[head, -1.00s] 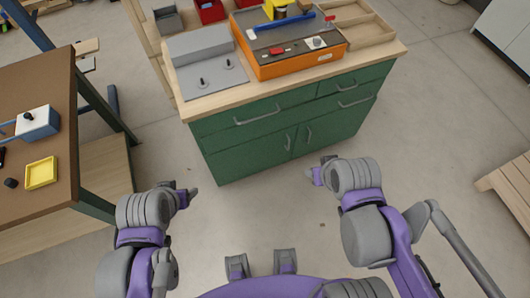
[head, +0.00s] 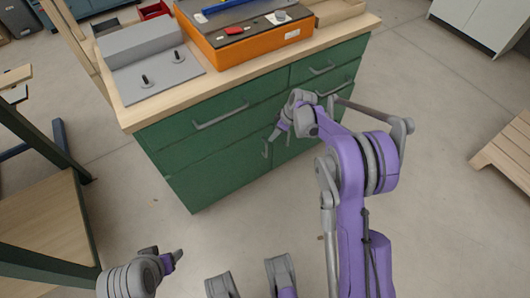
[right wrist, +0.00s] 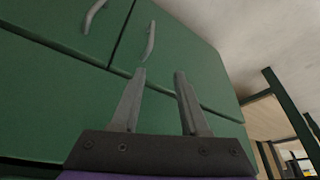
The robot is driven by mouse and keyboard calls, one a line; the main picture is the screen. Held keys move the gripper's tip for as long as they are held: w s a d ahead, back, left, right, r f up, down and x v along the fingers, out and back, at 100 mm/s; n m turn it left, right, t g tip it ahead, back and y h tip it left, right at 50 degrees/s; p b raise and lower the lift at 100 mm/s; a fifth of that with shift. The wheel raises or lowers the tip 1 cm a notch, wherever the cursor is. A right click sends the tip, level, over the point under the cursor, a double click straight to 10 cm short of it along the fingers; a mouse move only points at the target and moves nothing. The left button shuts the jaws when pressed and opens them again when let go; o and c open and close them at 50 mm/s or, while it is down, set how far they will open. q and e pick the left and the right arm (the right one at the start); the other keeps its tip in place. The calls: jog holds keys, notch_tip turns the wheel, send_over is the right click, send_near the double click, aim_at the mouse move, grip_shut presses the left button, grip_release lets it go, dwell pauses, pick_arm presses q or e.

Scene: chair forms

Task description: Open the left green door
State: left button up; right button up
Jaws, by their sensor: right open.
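The green cabinet has drawers above two doors. The left green door (head: 215,172) is shut, with a grey upright handle (head: 265,149) near its right edge. My right gripper (head: 274,135) is in front of the cabinet, close to that handle. In the right wrist view, which looks upside down, my right gripper (right wrist: 160,74) is open and empty. The left door's handle (right wrist: 151,41) lies just beyond its fingertips, not between them. The other door's handle (right wrist: 94,15) is farther left there. My left gripper (head: 174,258) is low at the left, away from the cabinet; its jaw opening is unclear.
The wooden countertop (head: 220,88) holds a grey plate with knobs (head: 157,76) and an orange box (head: 250,42). A workbench with a wooden lower shelf (head: 45,225) stands at left. A wooden pallet (head: 505,155) lies at right. The floor before the left door is clear.

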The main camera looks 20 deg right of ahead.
notch_tip(320, 180, down, 7)
jog(key=w+d+n+b, duration=0.1)
jog(key=w, duration=0.1)
pick_arm(q)
jog(key=b+x, duration=0.1)
jog(key=x, duration=0.1)
jog(key=s+b+x, duration=0.1)
jog(key=b+x, duration=0.1)
jog(key=shift+w+f, duration=0.1)
jog(key=shift+f, duration=0.25)
pick_arm(e)
send_over(266, 156)
jog(key=shift+y, duration=0.3)
jog(key=f, duration=0.9)
jog(key=shift+w+d+f, duration=0.15)
jog(key=shift+w+f, duration=0.05)
jog(key=shift+w, duration=0.05)
jog(key=shift+c, duration=0.2)
grip_shut()
